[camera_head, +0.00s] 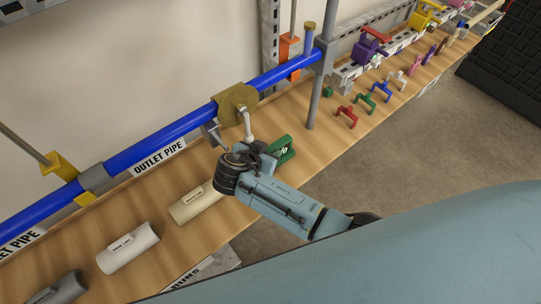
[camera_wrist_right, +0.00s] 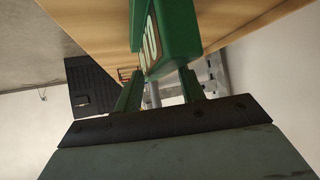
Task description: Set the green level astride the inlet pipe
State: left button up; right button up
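My right gripper (camera_head: 268,150) is over the front edge of the wooden bench, shut on the green level (camera_head: 283,149). The level is tilted, with a pale marking on its face. In the right wrist view the level (camera_wrist_right: 172,30) fills the top centre, above the gripper (camera_wrist_right: 160,90); the exact finger contact is hard to see. The level is apart from the blue pipe (camera_head: 180,128), which runs along the back of the bench. A label (camera_head: 158,157) reads "OUTLET PIPE". A second label (camera_head: 20,240), cut off at the left edge, reads "LET PIPE". My left gripper is not in view.
A brass-coloured fitting (camera_head: 236,103) and a grey post (camera_head: 320,80) stand along the pipe. Pale cylinders (camera_head: 127,248) (camera_head: 195,202) lie on the bench front. Red (camera_head: 346,116), green (camera_head: 366,103) and blue (camera_head: 382,91) forked pieces stand at the right. Bare wood lies between.

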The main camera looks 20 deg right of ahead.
grip_shut()
jog(key=shift+r, duration=0.4)
jog(key=s+d, duration=0.3)
jog(key=s, duration=0.5)
jog(key=s+d+p, duration=0.1)
jog(key=s+d, duration=0.2)
jog(key=s, duration=0.6)
jog(key=shift+r, duration=0.4)
jog(key=shift+w+d, duration=0.1)
